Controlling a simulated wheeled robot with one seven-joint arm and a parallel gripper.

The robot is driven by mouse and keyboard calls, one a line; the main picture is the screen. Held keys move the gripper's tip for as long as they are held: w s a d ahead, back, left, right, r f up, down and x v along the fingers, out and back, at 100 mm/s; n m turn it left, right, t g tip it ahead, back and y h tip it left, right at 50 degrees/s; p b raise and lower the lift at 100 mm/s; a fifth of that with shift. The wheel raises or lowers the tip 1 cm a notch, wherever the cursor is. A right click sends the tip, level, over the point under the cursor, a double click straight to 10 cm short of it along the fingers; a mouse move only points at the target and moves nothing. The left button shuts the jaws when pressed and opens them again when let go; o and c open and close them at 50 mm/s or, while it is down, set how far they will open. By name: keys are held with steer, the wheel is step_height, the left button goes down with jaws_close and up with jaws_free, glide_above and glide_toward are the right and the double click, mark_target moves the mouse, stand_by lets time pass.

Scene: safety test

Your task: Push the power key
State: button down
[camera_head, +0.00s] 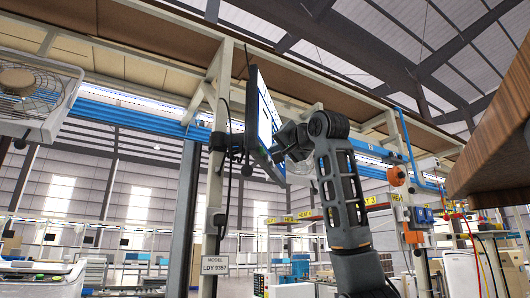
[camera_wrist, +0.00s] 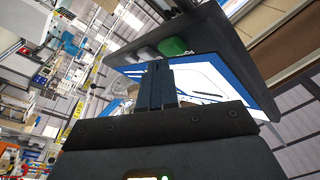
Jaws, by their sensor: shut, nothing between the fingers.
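A dark-framed monitor (camera_head: 253,115) with a lit screen hangs on the post, seen nearly edge-on. In the wrist view the monitor's dark frame (camera_wrist: 222,42) carries a green key (camera_wrist: 173,46) with partly readable lettering beside it, apparently the power key. Grey keys (camera_wrist: 146,53) sit to its left. My gripper (camera_wrist: 158,64) is shut and empty, its fingertips just below the green key in the picture. Whether they touch the frame cannot be told.
A beige post (camera_head: 215,170) stands behind the monitor, with a blue rail (camera_head: 140,111) crossing it. A fan (camera_head: 32,95) is at the left. A wooden piece (camera_head: 495,135) juts in at the right. Orange fittings and cables hang right of my arm.

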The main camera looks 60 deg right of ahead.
steer(key=shift+s+d, duration=0.2)
steer(key=shift+s, duration=0.75)
steer(key=shift+s+d, duration=0.25)
steer(key=shift+s, duration=0.7)
steer(key=shift+s+d, duration=0.2)
steer(key=shift+s, duration=0.75)
